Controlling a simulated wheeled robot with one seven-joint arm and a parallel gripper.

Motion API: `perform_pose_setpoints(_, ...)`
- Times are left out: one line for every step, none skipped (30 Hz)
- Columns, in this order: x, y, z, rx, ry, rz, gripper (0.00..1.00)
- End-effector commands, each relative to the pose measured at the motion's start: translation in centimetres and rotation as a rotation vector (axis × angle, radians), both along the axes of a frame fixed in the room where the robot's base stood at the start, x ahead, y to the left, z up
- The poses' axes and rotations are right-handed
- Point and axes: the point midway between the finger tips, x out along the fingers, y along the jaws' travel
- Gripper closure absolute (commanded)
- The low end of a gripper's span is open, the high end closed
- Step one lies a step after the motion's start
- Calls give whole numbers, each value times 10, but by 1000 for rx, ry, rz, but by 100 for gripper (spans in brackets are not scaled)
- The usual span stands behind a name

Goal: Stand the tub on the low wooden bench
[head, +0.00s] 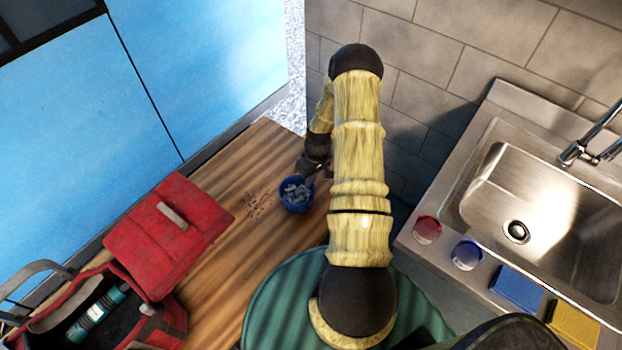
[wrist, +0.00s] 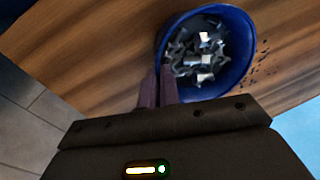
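The tub (head: 296,207) is a small blue round pot with grey scraps in it. It is at the wooden bench (head: 275,150), near its right edge by the wall, with its opening facing up. My gripper (head: 312,176) is at the tub's upper rim. In the wrist view the two fingers (wrist: 158,90) are close together at the rim of the tub (wrist: 246,60), with the wall seemingly pinched between them. Whether the tub's base touches the wood is hidden.
Dark crumbs (head: 255,205) lie on the wood left of the tub. A red tool bag (head: 165,235) with an open flap stands at the left. A green round surface (head: 275,300) is in front. A steel sink (head: 530,210) with cups and sponges is at the right.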

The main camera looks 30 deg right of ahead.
Motion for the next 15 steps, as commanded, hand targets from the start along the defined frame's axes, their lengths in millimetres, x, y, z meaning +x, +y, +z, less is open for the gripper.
perform_pose_setpoints(0,0,-2,0,-1,1,100)
perform_pose_setpoints(1,0,-3,0,-1,1,100)
perform_pose_setpoints(0,1,-2,0,0,1,88)
perform_pose_setpoints(0,1,-2,0,0,1,83)
perform_pose_setpoints(0,1,-2,0,0,2,77)
perform_pose_setpoints(1,1,-2,0,0,2,75)
perform_pose_setpoints(1,1,-2,0,-1,3,75)
perform_pose_setpoints(1,1,-2,0,-1,3,75)
perform_pose_setpoints(0,1,-2,0,0,2,75)
perform_pose_setpoints(0,1,-2,0,0,1,75)
perform_pose_setpoints(0,0,-2,0,0,0,75)
perform_pose_setpoints(0,-1,-2,0,0,-1,75)
perform_pose_setpoints(0,-1,-2,0,0,-2,75)
perform_pose_setpoints(0,-1,-1,0,-1,-2,75)
perform_pose_setpoints(0,-2,0,0,0,-4,75)
